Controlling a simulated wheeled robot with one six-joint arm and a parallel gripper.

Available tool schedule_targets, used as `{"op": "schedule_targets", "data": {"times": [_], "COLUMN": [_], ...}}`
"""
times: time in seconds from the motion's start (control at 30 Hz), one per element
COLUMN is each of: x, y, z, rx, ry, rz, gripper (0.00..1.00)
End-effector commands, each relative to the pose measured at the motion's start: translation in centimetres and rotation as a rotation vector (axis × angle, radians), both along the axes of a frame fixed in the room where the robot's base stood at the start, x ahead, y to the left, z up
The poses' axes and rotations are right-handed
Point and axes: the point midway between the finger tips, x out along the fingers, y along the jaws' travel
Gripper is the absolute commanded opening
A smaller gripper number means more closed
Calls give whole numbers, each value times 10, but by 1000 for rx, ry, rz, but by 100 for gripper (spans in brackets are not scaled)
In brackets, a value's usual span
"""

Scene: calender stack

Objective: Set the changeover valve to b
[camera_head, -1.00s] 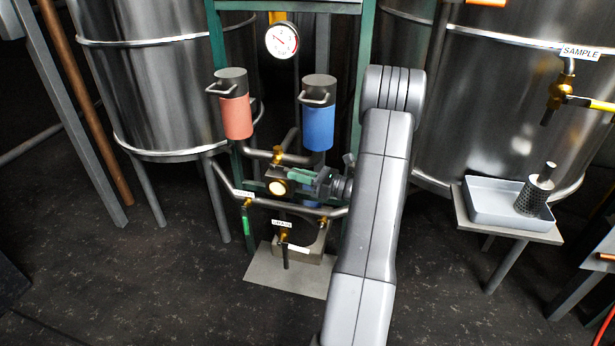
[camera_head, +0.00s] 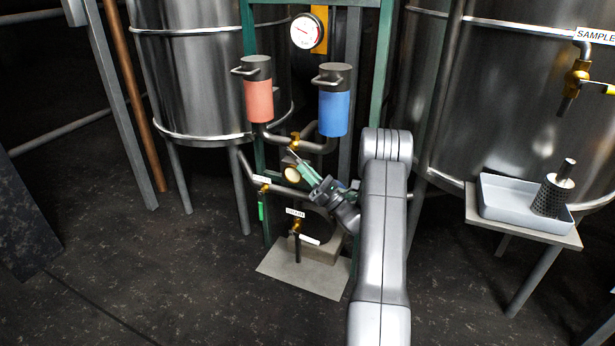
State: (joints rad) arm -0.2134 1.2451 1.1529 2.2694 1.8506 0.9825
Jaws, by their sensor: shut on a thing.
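The changeover valve (camera_head: 295,141) is a small brass body on the pipe between the red canister (camera_head: 258,98) and the blue canister (camera_head: 334,112). Any a or b marks are too small to read. A cream round face (camera_head: 291,175) shows behind the fingers.
A dial gauge (camera_head: 308,32) sits above on the green frame (camera_head: 381,50). Labelled lower valves, one with a green handle (camera_head: 261,207), lie below. Steel tanks stand on both sides. A grey tray (camera_head: 497,208) stands on a side table at the right. The floor at front left is clear.

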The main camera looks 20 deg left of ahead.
Motion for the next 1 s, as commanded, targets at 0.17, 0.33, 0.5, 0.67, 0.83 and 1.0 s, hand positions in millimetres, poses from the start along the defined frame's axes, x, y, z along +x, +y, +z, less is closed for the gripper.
{"op": "schedule_targets", "data": {"times": [0.17, 0.33, 0.5, 0.67, 0.83, 1.0], "x": [1, 1, 1, 1, 1, 0], "y": [0, 0, 0, 0, 0, -8], "z": [-2, -2, -2, -2, -1, -8], "rx": [13, 13, 12, 12, 12, 12], "ry": [1, 1, 2, 1, 1, 3], "rz": [1, 1, 0, 0, 0, -1], "gripper": [0, 0, 23, 37, 37, 37]}}
